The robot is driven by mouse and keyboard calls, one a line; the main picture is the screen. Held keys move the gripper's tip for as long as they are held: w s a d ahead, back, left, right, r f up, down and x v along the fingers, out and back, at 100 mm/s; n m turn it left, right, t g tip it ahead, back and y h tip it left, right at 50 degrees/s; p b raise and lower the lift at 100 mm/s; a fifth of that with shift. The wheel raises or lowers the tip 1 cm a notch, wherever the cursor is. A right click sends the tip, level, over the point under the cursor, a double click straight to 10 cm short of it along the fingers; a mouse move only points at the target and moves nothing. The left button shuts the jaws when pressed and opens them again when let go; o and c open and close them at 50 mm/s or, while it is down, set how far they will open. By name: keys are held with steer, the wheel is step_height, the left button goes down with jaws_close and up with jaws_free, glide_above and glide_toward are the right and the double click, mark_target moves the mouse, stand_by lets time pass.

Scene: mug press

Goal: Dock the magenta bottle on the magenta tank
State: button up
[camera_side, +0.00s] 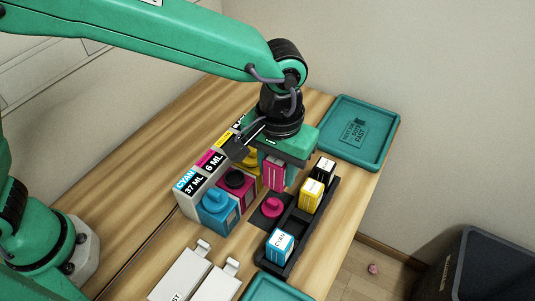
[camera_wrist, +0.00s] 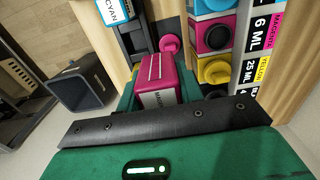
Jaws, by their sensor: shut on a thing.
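The magenta bottle (camera_side: 274,173) is held in my gripper (camera_side: 283,154), which is shut on it. In the wrist view the bottle (camera_wrist: 155,78) also shows between my jaws. The magenta tank (camera_side: 238,188) stands to the left of the bottle, between the cyan tank (camera_side: 217,212) and the yellow tank (camera_side: 253,158), with a dark round opening on top. It also shows in the wrist view (camera_wrist: 210,37). Bottle and tank are apart. A magenta cap (camera_side: 271,207) lies on a dark pad in front of the tank. My gripper hides part of the row.
A dark rack (camera_side: 292,228) holds the cyan bottle (camera_side: 280,244), yellow bottle (camera_side: 311,195) and black bottle (camera_side: 323,171), right of the tanks. A teal tray (camera_side: 385,140) lies at the back right. White boxes (camera_side: 183,277) stand in front. A dark bin (camera_side: 485,262) is beyond the table edge.

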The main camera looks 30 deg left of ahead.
steer(key=a+r, duration=0.2)
steer(key=a, duration=0.8)
steer(key=shift+f, duration=0.1)
steer(key=shift+f, duration=2.7)
steer(key=shift+f, duration=0.6)
steer(key=o, duration=0.8)
step_height(320, 180, up, 11)
stand_by(0.9)
stand_by(0.4)
